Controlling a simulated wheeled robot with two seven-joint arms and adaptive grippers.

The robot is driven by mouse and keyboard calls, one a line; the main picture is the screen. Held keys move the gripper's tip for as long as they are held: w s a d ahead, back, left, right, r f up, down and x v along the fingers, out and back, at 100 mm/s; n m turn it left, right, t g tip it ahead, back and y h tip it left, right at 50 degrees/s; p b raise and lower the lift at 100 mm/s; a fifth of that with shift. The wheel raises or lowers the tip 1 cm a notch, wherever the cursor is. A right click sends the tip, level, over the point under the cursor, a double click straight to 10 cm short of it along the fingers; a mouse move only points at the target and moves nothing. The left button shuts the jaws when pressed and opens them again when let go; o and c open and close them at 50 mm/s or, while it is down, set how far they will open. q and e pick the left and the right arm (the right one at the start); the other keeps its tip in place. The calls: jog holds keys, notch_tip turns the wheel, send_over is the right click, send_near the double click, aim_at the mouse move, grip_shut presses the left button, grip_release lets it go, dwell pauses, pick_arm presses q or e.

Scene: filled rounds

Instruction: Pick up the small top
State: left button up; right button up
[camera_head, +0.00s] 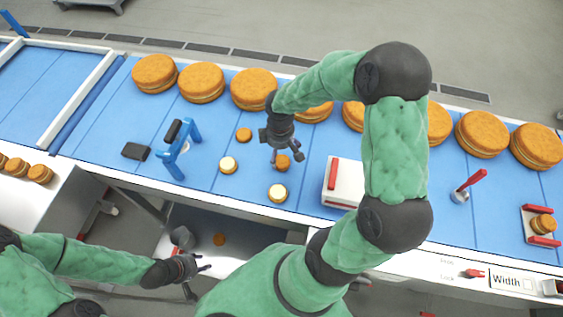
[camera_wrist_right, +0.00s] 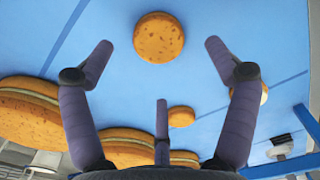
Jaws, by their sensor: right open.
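A small top (camera_head: 282,161), a plain brown round, lies flat on the blue belt under my right gripper (camera_head: 283,152). In the right wrist view the small top (camera_wrist_right: 159,38) lies just beyond the spread fingertips of the open, empty right gripper (camera_wrist_right: 160,62); no finger appears to touch it. A second small top (camera_head: 244,134) lies further left on the belt and also shows in the right wrist view (camera_wrist_right: 181,117). Two cream-covered small rounds, one left (camera_head: 228,165) and one nearer (camera_head: 277,193), lie close by. My left gripper (camera_head: 199,279) is open and empty at lower left.
Several large filled rounds (camera_head: 203,82) line the belt's far side. A blue stand (camera_head: 190,150) and a dark block (camera_head: 136,151) are left. A white box with a red bar (camera_head: 345,184) stands right of the top. A tray (camera_head: 541,240) holds a small filled round at far right.

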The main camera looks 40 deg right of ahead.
aim_at(280, 160)
notch_tip(280, 160, down, 5)
jog(key=shift+b, duration=0.55)
jog(key=c, duration=0.9)
